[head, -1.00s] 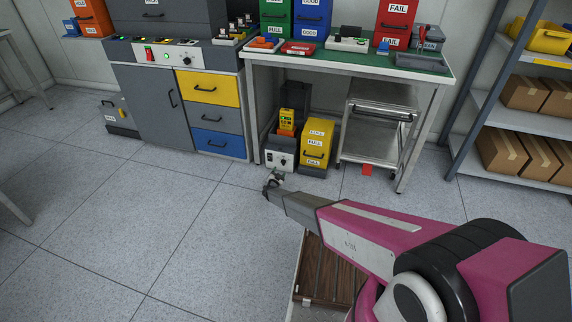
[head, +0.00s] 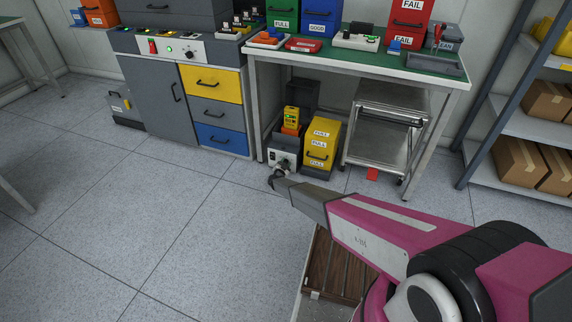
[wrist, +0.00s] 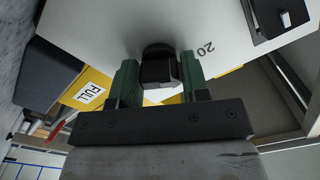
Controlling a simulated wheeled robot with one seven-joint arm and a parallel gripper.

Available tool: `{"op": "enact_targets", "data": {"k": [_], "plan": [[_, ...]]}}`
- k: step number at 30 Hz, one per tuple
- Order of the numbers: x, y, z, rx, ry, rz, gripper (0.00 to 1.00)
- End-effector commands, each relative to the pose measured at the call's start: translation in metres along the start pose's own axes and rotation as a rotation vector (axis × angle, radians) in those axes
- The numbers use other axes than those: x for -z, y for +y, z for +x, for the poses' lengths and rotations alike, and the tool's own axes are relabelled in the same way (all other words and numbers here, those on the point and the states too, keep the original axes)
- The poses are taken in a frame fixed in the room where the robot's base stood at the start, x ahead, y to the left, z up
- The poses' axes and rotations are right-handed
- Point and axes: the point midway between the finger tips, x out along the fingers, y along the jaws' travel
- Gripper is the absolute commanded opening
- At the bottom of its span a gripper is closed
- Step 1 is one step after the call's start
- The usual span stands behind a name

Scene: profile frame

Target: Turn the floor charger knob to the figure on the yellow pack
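The floor charger (head: 279,154) is a pale box under the bench, with a dark knob on its front panel. A yellow pack (head: 291,116) stands upright on top; its figure is too small to read. My gripper (head: 279,177) is at the charger's front and covers part of it. In the wrist view the black knob (wrist: 158,68) lies between the green fingers of my gripper (wrist: 160,80), one on each side. The gaps are too small to tell whether they press on it. Other dial figures are hidden.
A yellow bin (head: 320,142) marked FULL stands close right of the charger. A metal cart (head: 385,130) is further right. The bench leg (head: 256,115) rises just left of the charger. The open floor (head: 130,220) to the left is clear.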

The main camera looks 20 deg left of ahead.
Motion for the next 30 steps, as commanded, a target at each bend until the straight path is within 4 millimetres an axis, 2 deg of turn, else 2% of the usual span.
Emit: {"op": "enact_targets", "data": {"k": [1,2,3,11,17,30], "plan": [[0.0,0.0001,0.0,0.0,0.0,0.0,0.26],[0.0,0.0001,0.0,0.0,0.0,0.0,0.16],[0.0,0.0001,0.0,0.0,0.0,0.0,0.12],[0.0,0.0005,-0.0001,0.0,0.0,0.015,0.12],[-0.0003,0.0009,-0.0003,0.0,0.0,0.088,0.12],[-0.0012,0.0028,-0.0007,-0.001,-0.001,0.461,0.12]]}}
